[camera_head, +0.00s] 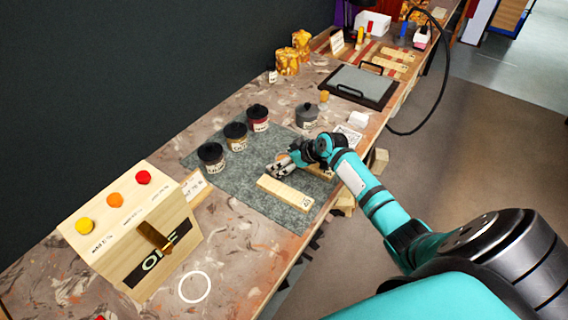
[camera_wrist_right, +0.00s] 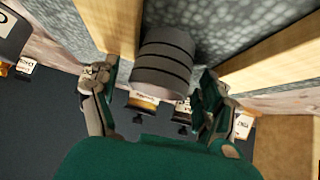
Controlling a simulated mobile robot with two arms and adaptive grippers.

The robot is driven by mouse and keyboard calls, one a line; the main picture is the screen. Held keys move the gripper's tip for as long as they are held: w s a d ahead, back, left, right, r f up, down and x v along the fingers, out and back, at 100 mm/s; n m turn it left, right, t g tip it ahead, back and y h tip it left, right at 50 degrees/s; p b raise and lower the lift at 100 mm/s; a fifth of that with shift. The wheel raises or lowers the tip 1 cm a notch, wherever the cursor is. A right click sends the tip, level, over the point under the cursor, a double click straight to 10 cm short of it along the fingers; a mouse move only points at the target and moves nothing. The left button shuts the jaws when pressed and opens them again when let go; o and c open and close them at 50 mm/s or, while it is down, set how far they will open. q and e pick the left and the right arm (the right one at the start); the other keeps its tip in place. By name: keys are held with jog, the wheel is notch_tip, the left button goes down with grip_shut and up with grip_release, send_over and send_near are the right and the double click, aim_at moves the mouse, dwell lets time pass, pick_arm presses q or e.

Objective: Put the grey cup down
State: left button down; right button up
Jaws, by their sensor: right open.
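The grey cup (camera_wrist_right: 165,66) shows in the right wrist view as a dark grey, ringed cylinder between the spread fingers of my right gripper (camera_wrist_right: 152,98). The gripper is open, and a gap shows on the left side of the cup; on the right the finger is close, and I cannot tell if it touches. The grey speckled mat (camera_wrist_right: 215,25) lies behind the cup. In the head view my right gripper (camera_head: 284,166) is low over the mat (camera_head: 245,192), and it largely hides the cup. My left gripper is not in view.
A pale wooden block (camera_head: 285,193) lies left of the gripper; another is partly hidden under the arm. Three lidded jars (camera_head: 236,136) and a grey lidded pot (camera_head: 307,115) stand behind. A wooden box with coloured buttons (camera_head: 140,230) stands at left. The mat's front-left part is clear.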

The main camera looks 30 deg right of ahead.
jog(key=shift+f, duration=0.1)
jog(key=c, duration=1.5)
